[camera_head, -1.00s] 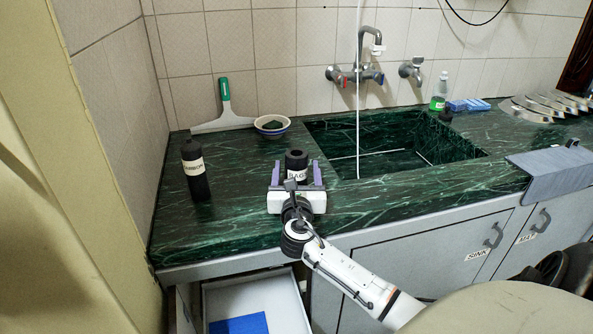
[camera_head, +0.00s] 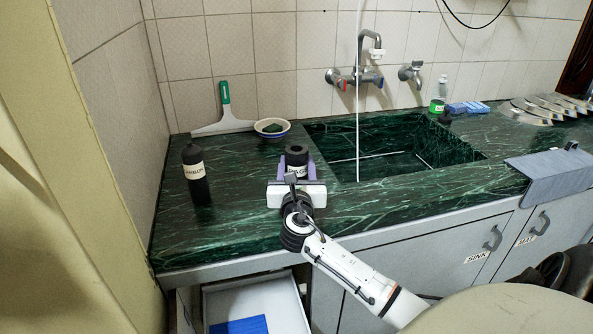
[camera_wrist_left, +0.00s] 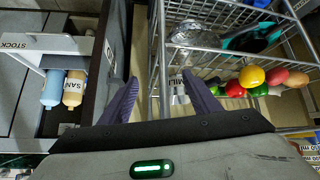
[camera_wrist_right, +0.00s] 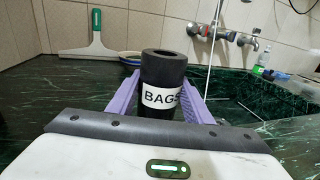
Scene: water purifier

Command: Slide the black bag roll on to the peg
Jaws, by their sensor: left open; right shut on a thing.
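The black bag roll (camera_head: 297,156) is upright, with a white label and a hole in its top, over the dark green counter left of the sink. My right gripper (camera_head: 297,170) is shut on it from the front. In the right wrist view, the purple fingers of my right gripper (camera_wrist_right: 160,95) flank the bag roll (camera_wrist_right: 164,72), labelled BAGS. The roll's base is hidden, so I cannot tell whether it touches the counter. My left gripper (camera_wrist_left: 165,92) is open and empty in its wrist view, beside a wire basket. I cannot make out the peg in any view.
A black labelled bottle (camera_head: 195,172) stands left of the roll. A bowl (camera_head: 272,127) and squeegee (camera_head: 225,114) are behind. The sink (camera_head: 395,148) lies to the right. A drawer (camera_head: 255,300) is open below. The wire basket (camera_wrist_left: 235,58) holds colourful items.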

